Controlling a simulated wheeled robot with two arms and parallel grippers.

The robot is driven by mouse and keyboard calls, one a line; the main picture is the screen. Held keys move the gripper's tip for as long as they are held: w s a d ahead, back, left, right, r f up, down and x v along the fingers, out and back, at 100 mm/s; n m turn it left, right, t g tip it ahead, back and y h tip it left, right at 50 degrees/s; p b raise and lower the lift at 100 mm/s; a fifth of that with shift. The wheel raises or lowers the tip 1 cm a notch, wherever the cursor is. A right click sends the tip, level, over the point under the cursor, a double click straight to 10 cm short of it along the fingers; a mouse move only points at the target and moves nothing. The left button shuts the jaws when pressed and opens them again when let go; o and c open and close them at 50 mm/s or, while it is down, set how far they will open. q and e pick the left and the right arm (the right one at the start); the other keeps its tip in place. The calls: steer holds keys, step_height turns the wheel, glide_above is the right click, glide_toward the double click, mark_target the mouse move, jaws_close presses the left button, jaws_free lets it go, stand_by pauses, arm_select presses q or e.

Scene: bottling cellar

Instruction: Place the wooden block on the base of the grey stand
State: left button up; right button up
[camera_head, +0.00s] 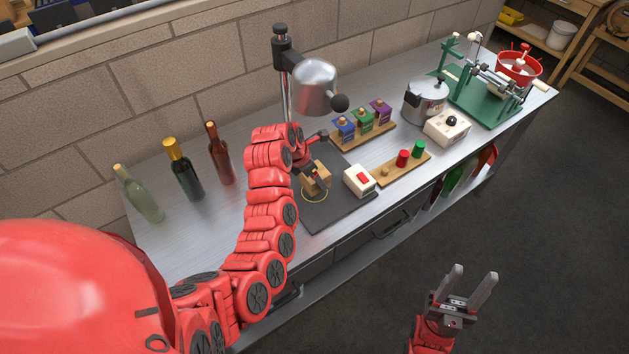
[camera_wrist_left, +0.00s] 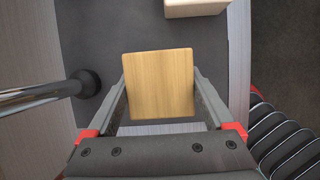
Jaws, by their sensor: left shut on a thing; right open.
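The wooden block (camera_head: 318,172) is held between the fingers of my left gripper (camera_head: 311,168), over the dark base (camera_head: 337,208) of the grey stand. In the left wrist view the block (camera_wrist_left: 160,84) sits squarely between the two fingers, with the dark base (camera_wrist_left: 120,32) behind it. I cannot tell whether the block touches the base. My right gripper (camera_head: 470,276) is open and empty over the floor.
A white box with a red switch (camera_head: 359,180) stands by the base's right edge. Racks with coloured boxes (camera_head: 362,127) and with red and green pieces (camera_head: 403,168) lie farther right. Several bottles (camera_head: 184,170) stand left. The bench between bottles and base is partly clear.

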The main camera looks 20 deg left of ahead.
arm_select(q)
steer(key=shift+w, duration=0.2)
step_height(320, 180, down, 3)
steer(key=p, duration=0.2)
steer(key=shift+s+p, duration=0.1)
steer(key=shift+p, duration=0.25)
steer(key=shift+f, duration=0.3)
steer(key=shift+f+b, duration=0.25)
steer(key=shift+b, duration=0.05)
steer(key=o, duration=1.2)
steer(key=shift+r, duration=0.1)
steer(key=shift+o, duration=0.2)
steer(key=shift+r, duration=0.1)
